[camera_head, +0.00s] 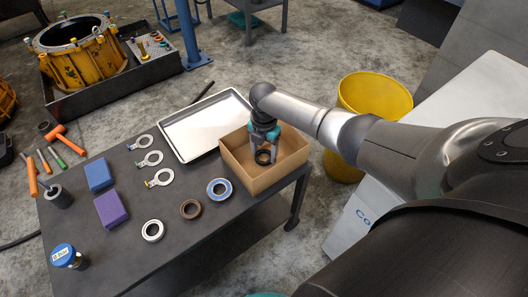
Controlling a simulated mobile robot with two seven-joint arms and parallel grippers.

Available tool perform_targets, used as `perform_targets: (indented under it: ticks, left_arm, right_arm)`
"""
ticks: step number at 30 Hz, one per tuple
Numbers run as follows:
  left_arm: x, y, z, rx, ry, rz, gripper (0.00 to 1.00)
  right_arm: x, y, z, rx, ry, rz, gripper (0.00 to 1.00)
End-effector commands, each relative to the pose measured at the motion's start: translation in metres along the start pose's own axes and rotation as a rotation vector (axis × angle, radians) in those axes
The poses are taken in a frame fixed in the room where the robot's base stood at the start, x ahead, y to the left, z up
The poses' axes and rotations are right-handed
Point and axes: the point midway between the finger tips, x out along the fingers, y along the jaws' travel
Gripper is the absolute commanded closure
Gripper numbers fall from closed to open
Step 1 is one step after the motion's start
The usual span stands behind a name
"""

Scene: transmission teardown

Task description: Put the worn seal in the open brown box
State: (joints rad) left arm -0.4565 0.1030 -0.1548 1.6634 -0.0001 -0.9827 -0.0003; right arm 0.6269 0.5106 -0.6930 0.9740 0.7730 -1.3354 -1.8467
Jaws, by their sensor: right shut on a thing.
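The open brown box (240,172) stands at the right side of the dark table. My right gripper (264,146) points down into the box from above. It is shut on a dark ring, which looks like the worn seal (263,157). The seal is within the box walls, low down; I cannot tell whether it touches the box floor. My left gripper is not in view.
A blue-rimmed ring (219,181), a brown ring (190,201) and a pale ring (153,222) lie in front of the box. A silver tray (205,125) lies behind it. A yellow bin (375,97) stands on the floor to the right.

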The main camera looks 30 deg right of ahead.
Motion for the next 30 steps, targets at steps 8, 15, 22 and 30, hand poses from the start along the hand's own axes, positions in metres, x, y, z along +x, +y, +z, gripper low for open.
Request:
perform_targets:
  ticks: [8,15,22,30]
  left_arm:
    - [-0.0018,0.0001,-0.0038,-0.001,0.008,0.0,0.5]
    - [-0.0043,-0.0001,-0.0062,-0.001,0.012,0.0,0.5]
    - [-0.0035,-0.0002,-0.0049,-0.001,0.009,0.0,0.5]
    - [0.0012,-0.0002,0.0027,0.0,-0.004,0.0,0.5]
  right_arm:
    - [0.0032,0.0002,-0.0001,0.0,0.0,0.0,0.85]
    - [0.0029,0.0001,-0.0002,0.0,0.0,0.0,0.08]
    - [0.0029,0.0,-0.0002,0.0,0.0,0.0,0.02]
    - [-0.0039,0.0,0.0,0.0,0.0,0.0,0.02]
